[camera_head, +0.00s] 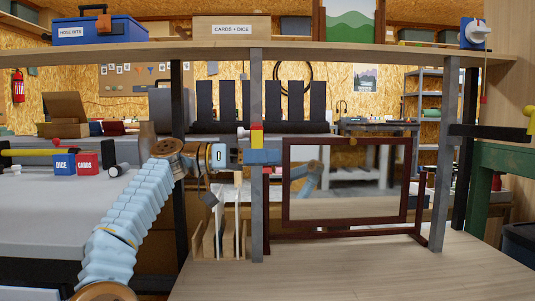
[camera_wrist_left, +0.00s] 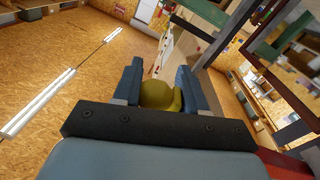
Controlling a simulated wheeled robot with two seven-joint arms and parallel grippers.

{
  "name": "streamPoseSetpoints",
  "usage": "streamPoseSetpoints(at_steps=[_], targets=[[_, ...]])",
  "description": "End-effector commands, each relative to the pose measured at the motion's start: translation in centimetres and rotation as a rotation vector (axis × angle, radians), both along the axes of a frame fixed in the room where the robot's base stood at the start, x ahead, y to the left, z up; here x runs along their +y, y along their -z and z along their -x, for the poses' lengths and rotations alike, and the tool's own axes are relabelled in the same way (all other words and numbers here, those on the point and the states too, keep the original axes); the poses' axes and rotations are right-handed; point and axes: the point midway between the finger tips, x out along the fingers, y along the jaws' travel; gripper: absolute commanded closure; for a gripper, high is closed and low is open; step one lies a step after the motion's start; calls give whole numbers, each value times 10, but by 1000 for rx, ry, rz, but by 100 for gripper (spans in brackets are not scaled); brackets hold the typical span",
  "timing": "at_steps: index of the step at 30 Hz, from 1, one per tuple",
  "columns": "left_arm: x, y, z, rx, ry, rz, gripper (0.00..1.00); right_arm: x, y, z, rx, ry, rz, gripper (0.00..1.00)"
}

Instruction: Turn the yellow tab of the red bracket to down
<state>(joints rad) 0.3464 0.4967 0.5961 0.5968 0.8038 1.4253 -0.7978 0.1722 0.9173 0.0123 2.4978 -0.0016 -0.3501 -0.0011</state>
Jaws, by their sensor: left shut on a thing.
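A small red and yellow piece (camera_head: 256,135), which looks like the bracket with its tab, sits at the grey post left of the mirror. My left gripper (camera_head: 262,157) is at the post, just below the piece's visible part. In the left wrist view its two blue fingers (camera_wrist_left: 158,88) are shut on a rounded olive-yellow thing, which I take to be the yellow tab (camera_wrist_left: 157,95). The fingers hide part of the tab, so I cannot tell its exact direction. My right gripper is not in view.
A dark red framed mirror (camera_head: 287,190) stands just right of the post and reflects my arm. Upright boards in a wooden rack (camera_head: 205,245) stand below the gripper. A shelf (camera_head: 300,52) runs overhead. The front bench top (camera_head: 340,275) is clear.

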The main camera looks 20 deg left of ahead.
Motion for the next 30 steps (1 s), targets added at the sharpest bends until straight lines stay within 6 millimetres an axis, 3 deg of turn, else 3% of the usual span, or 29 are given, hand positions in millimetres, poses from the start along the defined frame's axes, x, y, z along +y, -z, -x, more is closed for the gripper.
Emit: streamPoseSetpoints(at_steps=[9, 25, 26, 28, 30], targets=[[0, 6, -4, -100, 13, -52, 100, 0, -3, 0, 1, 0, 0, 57], [0, 8, -6, -116, 14, -61, 100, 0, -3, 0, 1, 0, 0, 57], [0, 8, -6, -116, 14, -61, 54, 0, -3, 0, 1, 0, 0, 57], [0, 8, -6, -116, 13, -61, 43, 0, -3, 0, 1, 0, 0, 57], [0, 7, -6, -117, 11, -59, 43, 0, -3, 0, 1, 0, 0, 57]])
